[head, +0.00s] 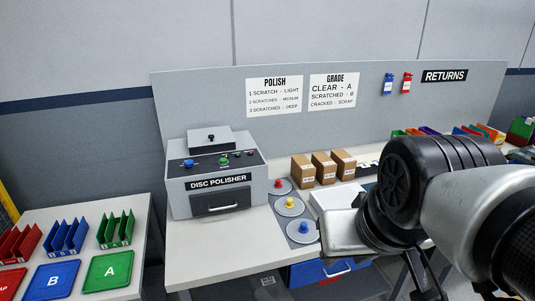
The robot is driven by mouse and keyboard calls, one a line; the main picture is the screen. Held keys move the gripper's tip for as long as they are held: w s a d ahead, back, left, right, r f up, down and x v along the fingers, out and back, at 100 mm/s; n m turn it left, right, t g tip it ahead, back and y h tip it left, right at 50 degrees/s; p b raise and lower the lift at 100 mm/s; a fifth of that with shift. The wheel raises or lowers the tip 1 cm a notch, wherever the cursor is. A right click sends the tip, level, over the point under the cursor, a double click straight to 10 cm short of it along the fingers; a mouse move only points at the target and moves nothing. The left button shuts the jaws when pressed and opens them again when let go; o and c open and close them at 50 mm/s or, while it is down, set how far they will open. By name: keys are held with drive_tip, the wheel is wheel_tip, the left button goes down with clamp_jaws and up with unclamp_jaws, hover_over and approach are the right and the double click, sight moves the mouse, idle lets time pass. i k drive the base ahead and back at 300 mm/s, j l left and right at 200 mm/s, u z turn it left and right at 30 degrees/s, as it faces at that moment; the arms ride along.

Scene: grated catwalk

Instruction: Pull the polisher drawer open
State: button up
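The disc polisher (178,195) is a grey box with a dark sloped control panel on the worktable, left of centre. Its drawer (221,199) is a dark front panel below the "DISC POLISHER" label, with a light bar handle (221,208). The drawer front looks flush with the body, so the drawer appears shut. My arm reaches in from the right. My gripper (340,232) seems to be the silver end at the arm's left, well to the right of the polisher and apart from it. Its fingertips cannot be made out.
Grey discs with red, yellow and blue knobs (290,202) lie right of the polisher. Several cardboard boxes (325,167) stand behind them. A side table (135,212) with blue, green and red trays is at left. The tabletop before the polisher (215,250) is clear.

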sight(205, 203)
drive_tip(key=i+j+u, duration=0.25)
drive_tip(key=i, duration=0.2)
drive_tip(key=i+j+u, duration=0.2)
drive_tip(key=i, duration=0.25)
